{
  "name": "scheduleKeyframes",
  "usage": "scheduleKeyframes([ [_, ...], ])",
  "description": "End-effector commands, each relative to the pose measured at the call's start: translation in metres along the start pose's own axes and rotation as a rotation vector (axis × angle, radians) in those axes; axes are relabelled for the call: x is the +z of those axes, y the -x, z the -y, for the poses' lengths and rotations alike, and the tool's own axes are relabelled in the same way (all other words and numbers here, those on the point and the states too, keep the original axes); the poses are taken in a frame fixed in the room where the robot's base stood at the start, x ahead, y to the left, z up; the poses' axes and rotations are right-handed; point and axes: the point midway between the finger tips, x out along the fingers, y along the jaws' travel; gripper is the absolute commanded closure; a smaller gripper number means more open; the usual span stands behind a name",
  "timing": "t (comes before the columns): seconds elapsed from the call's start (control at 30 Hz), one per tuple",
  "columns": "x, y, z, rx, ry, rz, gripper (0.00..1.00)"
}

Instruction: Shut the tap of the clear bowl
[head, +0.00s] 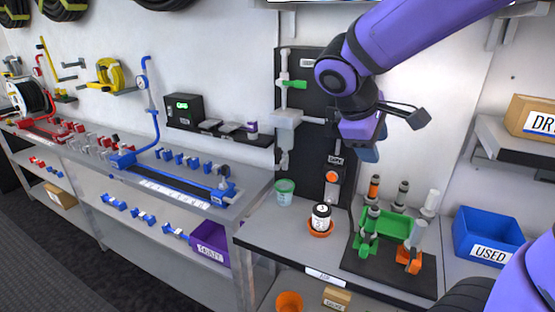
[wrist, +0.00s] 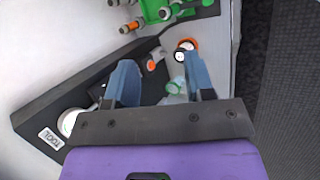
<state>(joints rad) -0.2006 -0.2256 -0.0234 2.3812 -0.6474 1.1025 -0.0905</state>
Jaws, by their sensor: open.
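A pale translucent bowl-like body (head: 287,118) hangs on the dark upright panel in the head view, with a narrow outlet below it. A green lever (head: 293,84) sticks out sideways from the pipe above it. I cannot tell for sure which part is its tap. A white round part (wrist: 70,122) at lower left there is partly hidden by the gripper's bar.
A green-rimmed cup (head: 284,192) stands below the outlet. A labelled bottle (head: 321,216) stands in an orange dish on the bench. An orange knob (head: 333,177) is low on the panel. A green rack (head: 394,228) and blue bin (head: 488,236) stand right.

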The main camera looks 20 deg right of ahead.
Motion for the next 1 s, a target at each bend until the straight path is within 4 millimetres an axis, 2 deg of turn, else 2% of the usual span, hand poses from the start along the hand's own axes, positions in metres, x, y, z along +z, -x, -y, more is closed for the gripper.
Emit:
scheduleKeyframes([
  [0.3, -0.060, -0.024, -0.020, 0.202, 0.310, 0.181, 0.51],
  [0.57, -0.118, -0.041, -0.026, 0.386, 0.558, 0.306, 0.51],
  [0.77, -0.169, -0.053, -0.022, 0.539, 0.745, 0.389, 0.51],
  [1.0, -0.233, -0.069, -0.003, 0.736, 0.967, 0.472, 0.51],
])
